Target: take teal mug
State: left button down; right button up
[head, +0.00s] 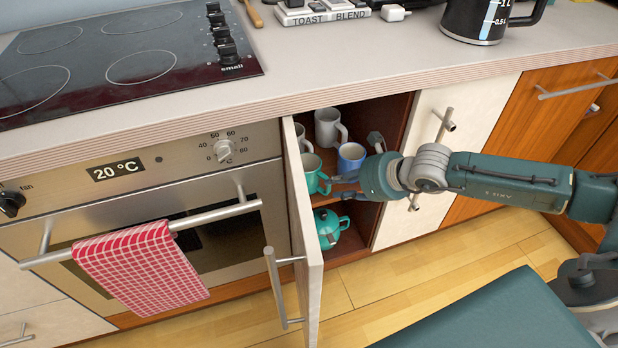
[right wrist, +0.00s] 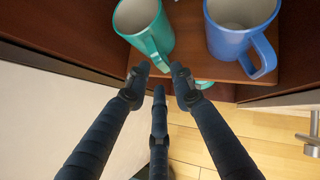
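The teal mug (head: 311,171) stands upright on the upper shelf of the open cabinet, close behind the door. It also shows at the top of the right wrist view (right wrist: 143,28), with its handle pointing toward my gripper. My right gripper (head: 337,185) reaches into the cabinet from the right. In the right wrist view its fingers (right wrist: 160,73) are spread, with the lower end of the mug's handle between the tips. Whether any finger touches the handle I cannot tell. My left gripper is not in view.
A blue mug (head: 351,156) stands right of the teal mug, and a white mug (head: 327,127) stands behind. A teal teapot (head: 329,226) sits on the lower shelf. The open cabinet door (head: 302,215) borders the space on the left. The countertop (head: 330,77) overhangs the cabinet.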

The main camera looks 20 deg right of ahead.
aim_at(329, 186)
jog(key=x, duration=0.4)
jog(key=shift+w+a+f, duration=0.15)
jog(key=shift+w+f, duration=0.15)
grip_shut()
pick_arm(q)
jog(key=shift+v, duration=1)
pick_arm(e)
jog(key=shift+w, duration=0.1)
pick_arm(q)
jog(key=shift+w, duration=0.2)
